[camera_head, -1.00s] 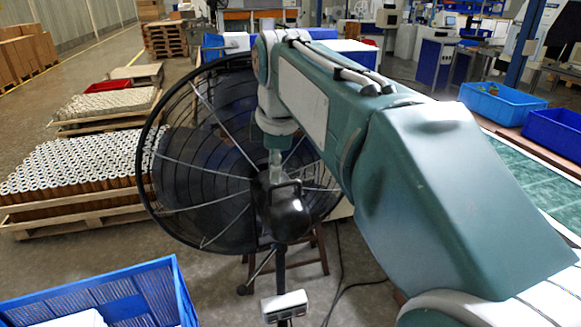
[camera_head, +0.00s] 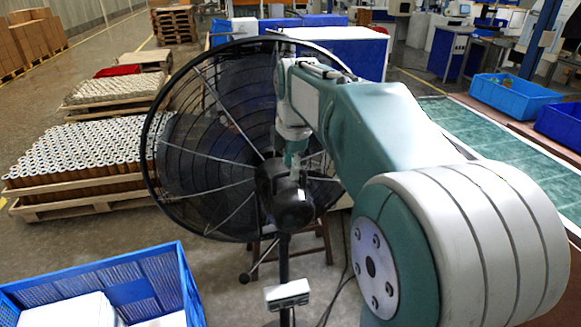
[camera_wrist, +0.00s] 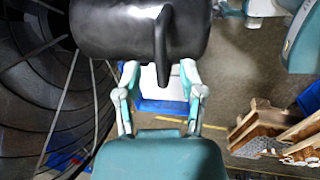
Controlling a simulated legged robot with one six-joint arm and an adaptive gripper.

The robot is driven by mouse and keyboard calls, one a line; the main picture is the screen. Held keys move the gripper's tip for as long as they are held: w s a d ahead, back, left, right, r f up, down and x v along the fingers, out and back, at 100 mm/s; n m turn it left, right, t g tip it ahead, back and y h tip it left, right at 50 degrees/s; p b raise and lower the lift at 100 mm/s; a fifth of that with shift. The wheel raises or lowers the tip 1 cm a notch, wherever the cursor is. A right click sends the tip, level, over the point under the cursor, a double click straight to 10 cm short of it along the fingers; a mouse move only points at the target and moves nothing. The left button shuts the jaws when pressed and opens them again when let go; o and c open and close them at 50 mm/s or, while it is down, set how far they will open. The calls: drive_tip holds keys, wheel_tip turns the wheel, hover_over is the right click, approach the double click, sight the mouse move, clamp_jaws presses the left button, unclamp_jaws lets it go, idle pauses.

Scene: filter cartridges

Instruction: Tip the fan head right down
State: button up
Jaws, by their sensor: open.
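The large black fan head (camera_head: 215,185) stands upright in the head view, with a round wire cage and pale spokes. Its black motor housing (camera_head: 291,208) faces me and sits on a dark pole (camera_head: 284,255). In the wrist view the housing (camera_wrist: 100,28) fills the top, with a black handle (camera_wrist: 161,45) on it. My gripper (camera_wrist: 159,72) is open, a finger on each side of the handle's lower end in the picture. I cannot tell whether it touches. In the head view my gripper (camera_head: 294,170) is just above the housing, partly hidden.
A blue crate (camera_head: 110,285) with white items stands at the lower left. Pallets of filter cartridges (camera_head: 85,150) are left of the fan. A green-topped table (camera_head: 500,145) with blue bins (camera_head: 513,95) is at the right. A stool (camera_head: 318,245) stands behind the pole.

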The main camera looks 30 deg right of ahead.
drive_tip(key=shift+w+d+f, duration=0.1)
drive_tip(key=shift+f, duration=0.35)
drive_tip(key=shift+a, duration=0.2)
clamp_jaws()
drive_tip(key=shift+w, duration=0.1)
